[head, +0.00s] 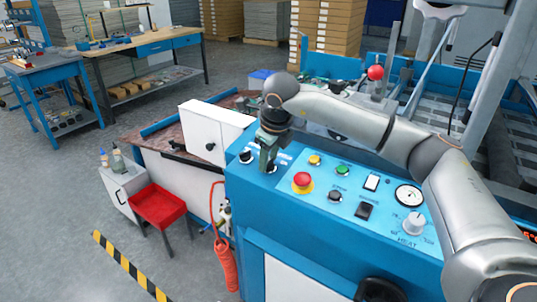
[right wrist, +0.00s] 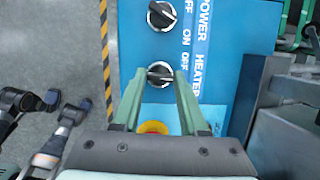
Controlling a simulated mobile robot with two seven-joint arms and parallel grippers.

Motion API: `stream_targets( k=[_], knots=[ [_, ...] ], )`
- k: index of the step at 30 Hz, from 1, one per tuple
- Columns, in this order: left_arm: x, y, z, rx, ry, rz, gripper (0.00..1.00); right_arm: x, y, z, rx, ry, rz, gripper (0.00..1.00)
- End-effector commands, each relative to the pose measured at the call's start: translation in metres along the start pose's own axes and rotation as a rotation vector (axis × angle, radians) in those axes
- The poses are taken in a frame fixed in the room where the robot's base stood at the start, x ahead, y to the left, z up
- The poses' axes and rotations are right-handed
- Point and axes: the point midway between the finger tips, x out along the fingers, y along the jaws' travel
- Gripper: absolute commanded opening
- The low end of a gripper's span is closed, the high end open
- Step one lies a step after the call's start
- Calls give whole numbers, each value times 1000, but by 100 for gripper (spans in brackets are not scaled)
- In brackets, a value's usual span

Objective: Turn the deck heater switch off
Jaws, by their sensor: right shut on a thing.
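The heater switch is a round black knob with a light ring (right wrist: 160,74) on the blue control panel. In the right wrist view it sits between the fingertips of my right gripper (right wrist: 160,80), beside the word HEATER. The gripper is shut on the knob from above, with a finger on each side. In the head view my right gripper (head: 268,160) covers most of this knob. A like knob (right wrist: 161,15) stands beside the word POWER, and it also shows in the head view (head: 247,157). I cannot make out my left gripper.
A red mushroom button (head: 302,181), small yellow and green buttons, a gauge (head: 408,196) and a grey HEAT dial (head: 412,223) share the panel (head: 385,233). A red stool (head: 158,206) stands left of the machine.

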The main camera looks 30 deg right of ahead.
Motion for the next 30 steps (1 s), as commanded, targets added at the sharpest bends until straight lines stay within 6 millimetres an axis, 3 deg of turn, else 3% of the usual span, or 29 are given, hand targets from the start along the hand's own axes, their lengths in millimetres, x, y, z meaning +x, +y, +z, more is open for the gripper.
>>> stream_targets(
  k=[15, 30],
  knots=[
    [-22, -10, -1, -12, -10, -31, 0, -3, -3, 2, -412, -2, 120, 0],
    [-28, -15, -5, -15, -3, -45, 0, -1, -3, 2, -566, -3, 162, 0]
  ],
)
